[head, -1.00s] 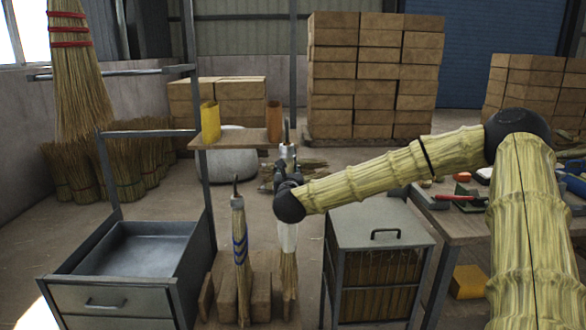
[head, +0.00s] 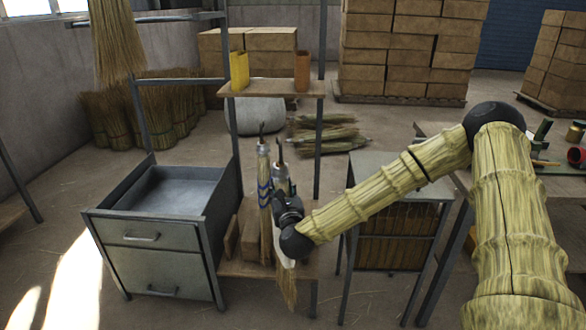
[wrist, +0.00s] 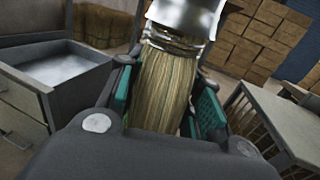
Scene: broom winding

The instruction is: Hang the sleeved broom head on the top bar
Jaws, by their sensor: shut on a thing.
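My gripper (head: 287,212) is shut on the sleeved broom head (head: 287,280), below the wooden shelf. A metal spike rises from its top and straw bristles hang below my gripper. In the wrist view, teal finger pads flank the straw (wrist: 162,88), under a shiny silver-white sleeve (wrist: 183,18). My gripper and wrist hide its middle in the head view. The top bar (head: 180,17) runs across the upper part of the grey rack, left of my gripper and well above it. I cannot tell whether the held head touches the block stand.
A blue-banded broom head (head: 264,185) stands close left of the held one. A shelf (head: 275,89) carries a yellow and a brown holder. Drawers with an open tray (head: 165,190) stand left. A large broom (head: 117,45) hangs upper left.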

